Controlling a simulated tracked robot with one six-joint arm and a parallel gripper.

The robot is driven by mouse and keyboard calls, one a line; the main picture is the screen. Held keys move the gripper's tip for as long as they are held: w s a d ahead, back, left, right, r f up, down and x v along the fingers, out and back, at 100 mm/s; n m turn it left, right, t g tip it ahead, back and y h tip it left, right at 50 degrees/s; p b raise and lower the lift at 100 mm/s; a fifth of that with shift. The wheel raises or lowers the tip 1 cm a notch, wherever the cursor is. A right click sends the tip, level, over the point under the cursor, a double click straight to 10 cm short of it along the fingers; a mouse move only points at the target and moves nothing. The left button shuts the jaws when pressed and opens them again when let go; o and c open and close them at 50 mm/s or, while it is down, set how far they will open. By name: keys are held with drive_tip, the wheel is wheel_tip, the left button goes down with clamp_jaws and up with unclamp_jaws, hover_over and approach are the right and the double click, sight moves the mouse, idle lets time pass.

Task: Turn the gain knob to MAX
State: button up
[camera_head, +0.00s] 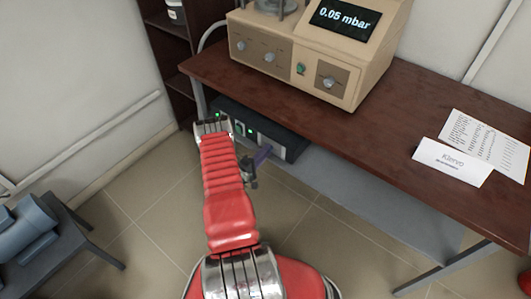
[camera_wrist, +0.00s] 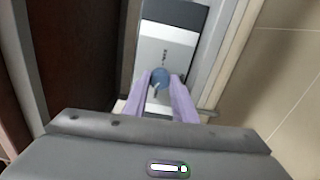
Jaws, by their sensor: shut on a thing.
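A light pointer mark shows on the knob, but the panel's lettering is too small to read. In the head view, my gripper (camera_head: 263,154) is at the front of a dark box (camera_head: 285,142) with green lights under the table. The knob itself is not clear there.
A wooden table (camera_head: 420,110) stands above the dark box. On it are a beige instrument (camera_head: 310,55) reading 0.05 mbar, a name card (camera_head: 452,162) and a printed sheet (camera_head: 487,140). A grey machine on a stand (camera_head: 35,235) is at left. Tiled floor lies open in front.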

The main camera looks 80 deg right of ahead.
drive_tip(key=m, duration=3)
drive_tip(key=shift+s+a+f, duration=0.2)
drive_tip(key=shift+a+f, duration=0.05)
drive_tip(key=shift+f, duration=0.1)
drive_tip(key=o, duration=1)
drive_tip(key=shift+w+d+r, duration=0.1)
drive_tip(key=shift+d+r, duration=0.05)
drive_tip(key=shift+r, duration=0.05)
drive_tip(key=shift+o, duration=0.2)
drive_tip(key=shift+w, duration=0.1)
